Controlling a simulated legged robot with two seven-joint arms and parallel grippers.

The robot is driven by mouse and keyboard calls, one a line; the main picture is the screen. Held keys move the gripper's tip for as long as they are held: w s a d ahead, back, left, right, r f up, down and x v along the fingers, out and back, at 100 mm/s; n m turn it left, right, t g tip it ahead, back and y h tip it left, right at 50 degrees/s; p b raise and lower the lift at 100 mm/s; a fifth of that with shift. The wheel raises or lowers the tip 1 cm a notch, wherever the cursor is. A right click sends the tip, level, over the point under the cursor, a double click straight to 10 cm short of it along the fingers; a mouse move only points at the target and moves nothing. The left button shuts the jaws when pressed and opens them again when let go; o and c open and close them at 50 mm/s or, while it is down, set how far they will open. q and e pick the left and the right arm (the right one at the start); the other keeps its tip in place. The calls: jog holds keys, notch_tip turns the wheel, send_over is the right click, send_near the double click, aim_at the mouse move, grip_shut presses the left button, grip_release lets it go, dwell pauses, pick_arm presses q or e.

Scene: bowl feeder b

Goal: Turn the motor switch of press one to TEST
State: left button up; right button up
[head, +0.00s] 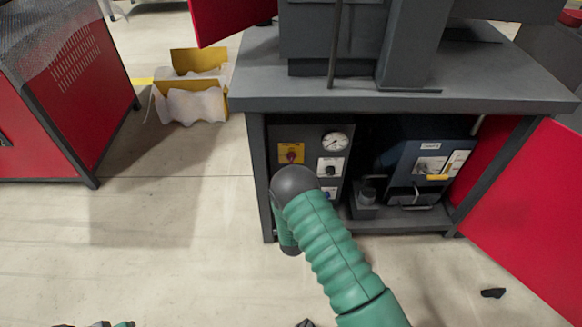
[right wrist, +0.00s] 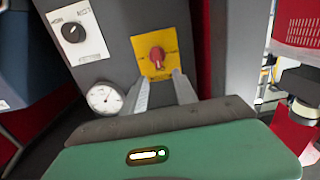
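Inside the open cabinet, a grey control panel carries a red rotary switch on a yellow plate (head: 291,153), a black knob on a white plate (head: 330,167) and a round gauge (head: 335,141). In the right wrist view the red switch (right wrist: 157,56) is ahead of my right gripper (right wrist: 162,91). Its two fingers are apart with nothing seen between them, and appear short of the switch. The black knob (right wrist: 73,33) is up and to the left. The labels are too small to read surely. My arm hides the right gripper in the head view. Only scraps, perhaps of my left gripper (head: 110,324), show at the bottom edge.
The grey tabletop (head: 490,92) overhangs the cabinet. A red door (head: 520,220) stands open at right. A blue-grey unit (head: 420,165) sits right of the panel. A red cabinet (head: 75,85) and a yellow bin (head: 192,88) stand at left. A small dark object (head: 493,293) lies on the floor.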

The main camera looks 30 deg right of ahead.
aim_at(291, 158)
jog(key=b+x, duration=0.1)
jog(key=x, duration=0.2)
jog(key=b+x, duration=0.1)
jog(key=x, duration=0.2)
jog(key=shift+w+d+f, duration=0.25)
jog(key=shift+d, duration=0.05)
jog(key=shift+w+d, duration=0.15)
jog(key=shift+r, duration=0.2)
jog(key=shift+c, duration=0.3)
grip_shut()
